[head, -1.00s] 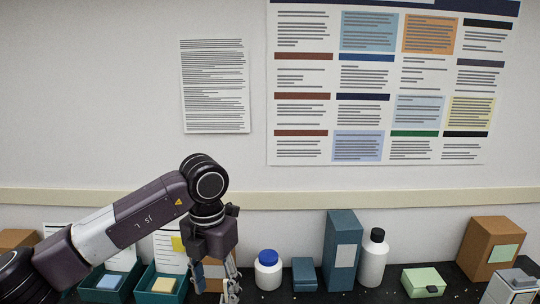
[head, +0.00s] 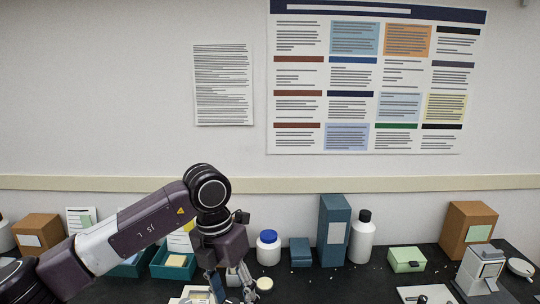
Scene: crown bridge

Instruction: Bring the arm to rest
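My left arm comes in from the left and bends down at the wrist. My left gripper (head: 233,285) points down over the dark counter, near the front edge of the picture. Its fingers look spread apart, with nothing clearly held between them. A pale, boxy item (head: 192,295) lies just left of the fingers, partly hidden. A small round cream lid or dish (head: 264,284) lies just right of them. My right gripper is not in view.
Along the wall stand a teal open box (head: 163,268), a blue-capped white jar (head: 268,250), a tall teal box (head: 333,231), a black-capped bottle (head: 361,241), a green box (head: 407,260), a cardboard box (head: 467,229) and a grey-white device (head: 480,268). The counter (head: 335,288) is mostly bare at centre.

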